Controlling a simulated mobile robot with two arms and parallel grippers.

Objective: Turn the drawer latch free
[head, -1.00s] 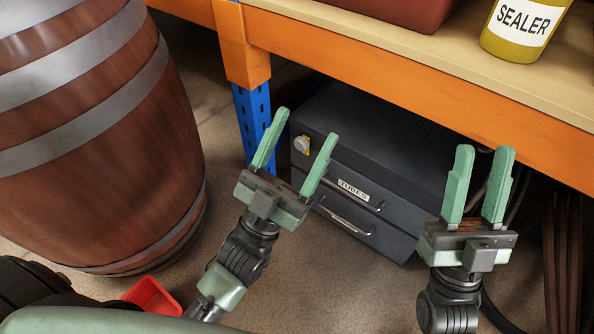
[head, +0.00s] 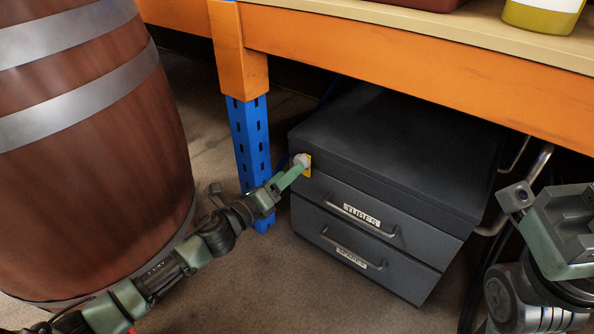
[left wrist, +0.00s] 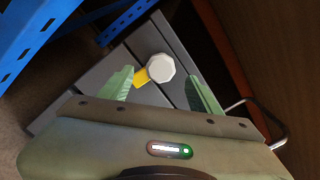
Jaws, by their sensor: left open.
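The drawer latch is a pale faceted knob (head: 300,160) with a yellow piece (head: 308,170) at the upper left front corner of the dark grey drawer cabinet (head: 400,150). Both drawers look shut. My left gripper (head: 296,170) reaches the latch from the lower left. In the left wrist view, its open green fingers stand on either side of the knob (left wrist: 160,67), with gaps visible; the yellow piece (left wrist: 141,77) shows towards the left finger. I cannot tell whether either finger touches. My right gripper (head: 572,222) is partly in view at the right edge, its fingers not clearly visible.
The cabinet sits under a workbench with an orange beam (head: 400,60) and a blue leg (head: 251,140) close to my left gripper. A large wooden barrel (head: 100,150) stands at left. A yellow pot (head: 540,15) is on the bench. Floor before the cabinet is clear.

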